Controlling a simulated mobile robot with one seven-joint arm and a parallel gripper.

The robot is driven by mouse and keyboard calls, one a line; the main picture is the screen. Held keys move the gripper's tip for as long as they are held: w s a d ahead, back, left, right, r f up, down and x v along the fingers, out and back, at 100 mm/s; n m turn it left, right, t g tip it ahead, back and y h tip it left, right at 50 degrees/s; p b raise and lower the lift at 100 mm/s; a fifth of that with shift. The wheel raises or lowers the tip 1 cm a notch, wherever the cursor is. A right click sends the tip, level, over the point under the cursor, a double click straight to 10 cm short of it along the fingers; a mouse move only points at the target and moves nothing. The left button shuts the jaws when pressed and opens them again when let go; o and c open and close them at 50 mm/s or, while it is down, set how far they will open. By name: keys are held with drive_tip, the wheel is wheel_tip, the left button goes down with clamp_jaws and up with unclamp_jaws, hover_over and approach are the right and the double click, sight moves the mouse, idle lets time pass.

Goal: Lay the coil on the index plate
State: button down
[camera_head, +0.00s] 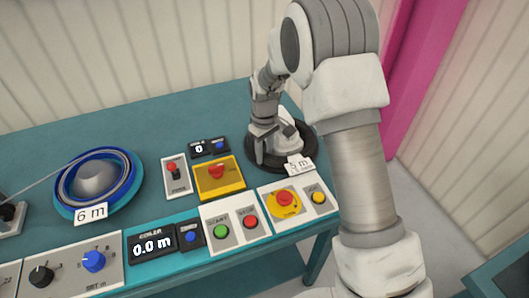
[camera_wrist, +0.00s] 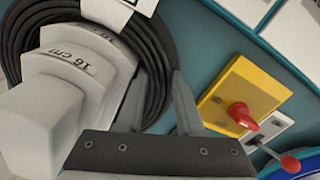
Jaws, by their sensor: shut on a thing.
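A black coil (camera_wrist: 158,50) of several turns lies around a grey stepped block (camera_wrist: 75,70) marked "16 cm" in the wrist view. In the head view the coil (camera_head: 312,146) shows as a dark ring at the table's back right, with a white "5 m" tag (camera_head: 300,164) at its front right. My gripper (camera_head: 268,150) is down at the coil. In the wrist view my gripper (camera_wrist: 158,80) has its fingers on either side of the coil's near right band, shut on it. Whether the coil is clear of the surface below cannot be told. I cannot identify an index plate.
Control panels (camera_head: 236,228) line the front edge. The back left of the table (camera_head: 60,140) is clear.

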idle(0.9)
drive_tip(key=c, duration=1.2)
unclamp_jaws()
drive_tip(key=shift+c, duration=0.2)
clamp_jaws()
drive_tip(key=shift+r, duration=0.15)
drive_tip(key=shift+r+p, duration=0.45)
drive_tip(key=shift+r, duration=0.2)
drive_tip(key=shift+r, duration=0.15)
drive_tip(key=shift+r+p, duration=1.05)
drive_tip(key=shift+r, duration=0.4)
drive_tip(key=shift+r, duration=0.15)
